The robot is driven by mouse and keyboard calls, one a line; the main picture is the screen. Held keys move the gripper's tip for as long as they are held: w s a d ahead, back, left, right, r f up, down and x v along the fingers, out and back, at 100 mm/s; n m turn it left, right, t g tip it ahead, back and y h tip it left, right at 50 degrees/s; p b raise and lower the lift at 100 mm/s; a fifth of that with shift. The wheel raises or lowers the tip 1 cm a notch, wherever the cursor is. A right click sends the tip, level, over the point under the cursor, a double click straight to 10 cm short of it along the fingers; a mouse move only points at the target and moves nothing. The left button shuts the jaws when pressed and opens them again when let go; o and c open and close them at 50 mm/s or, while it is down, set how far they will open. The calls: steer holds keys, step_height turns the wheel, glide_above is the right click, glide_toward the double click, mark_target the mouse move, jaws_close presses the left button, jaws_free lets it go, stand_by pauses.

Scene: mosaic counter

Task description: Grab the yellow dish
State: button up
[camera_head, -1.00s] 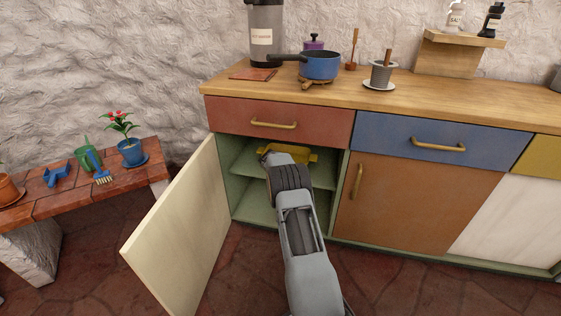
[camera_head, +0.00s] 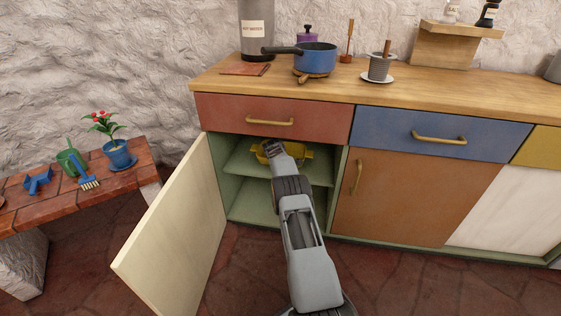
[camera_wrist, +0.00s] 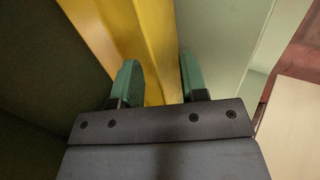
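The yellow dish (camera_head: 305,154) sits on the upper shelf inside the open cabinet at the left end of the counter. My gripper (camera_head: 268,150) is inside the cabinet at the dish and hides part of it. In the wrist view, the dish (camera_wrist: 125,30) runs from the top edge down between the two green fingers of my gripper (camera_wrist: 158,75). The fingers stand apart, one on each side of a yellow part of the dish. I cannot tell whether either finger touches it.
The cream cabinet door (camera_head: 175,235) stands open at left. A red drawer (camera_head: 275,117) is above the opening and a brown door (camera_head: 390,195) is to its right. A blue pan (camera_head: 316,57) stands on the counter. A brick bench (camera_head: 60,203) holds a potted plant and tools.

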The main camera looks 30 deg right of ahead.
steer(key=shift+c, duration=0.2)
jaws_close()
steer(key=shift+s, duration=0.15)
stand_by(0.3)
